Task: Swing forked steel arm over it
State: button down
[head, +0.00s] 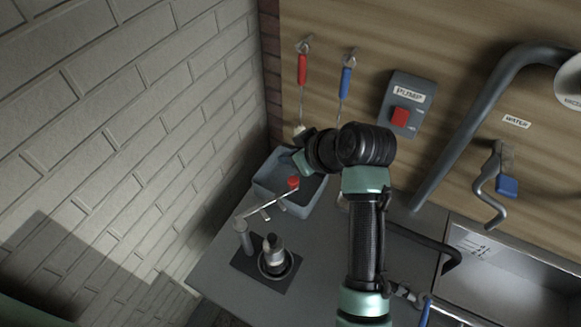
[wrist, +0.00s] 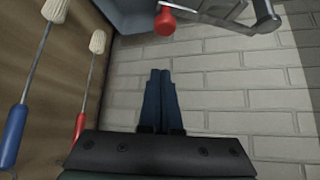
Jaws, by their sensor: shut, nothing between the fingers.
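The forked steel arm (head: 262,207) reaches from a short post (head: 243,240) at lower left to a red knob (head: 293,182) over the grey-blue bin. Its prongs and knob (wrist: 165,22) also show at the top of the wrist view. A metal cylinder stands in a round cup (head: 274,262) on a dark mat beside the post; the arm does not lie over it. My gripper (wrist: 160,72) is shut and empty, its dark blue fingers together, apart from the knob. In the head view my wrist is above the bin, and the fingertips are hard to make out.
The grey-blue bin (head: 265,186) stands in the corner by the brick wall. Red-handled (head: 302,68) and blue-handled (head: 346,82) brushes hang above it. A pump switch (head: 400,116), a water lever (head: 488,190) and a sink (head: 500,262) are to the right. The counter's front left is clear.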

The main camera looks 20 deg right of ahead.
aim_at(291, 178)
jog(key=shift+s+f+p, duration=0.15)
jog(key=shift+f+p, duration=0.6)
jog(key=shift+f, duration=0.35)
jog(key=shift+s+f+p, duration=0.1)
jog(key=shift+f+p, duration=0.6)
jog(key=shift+f, duration=0.4)
jog(key=shift+s+d, duration=0.1)
jog(key=shift+s, duration=0.05)
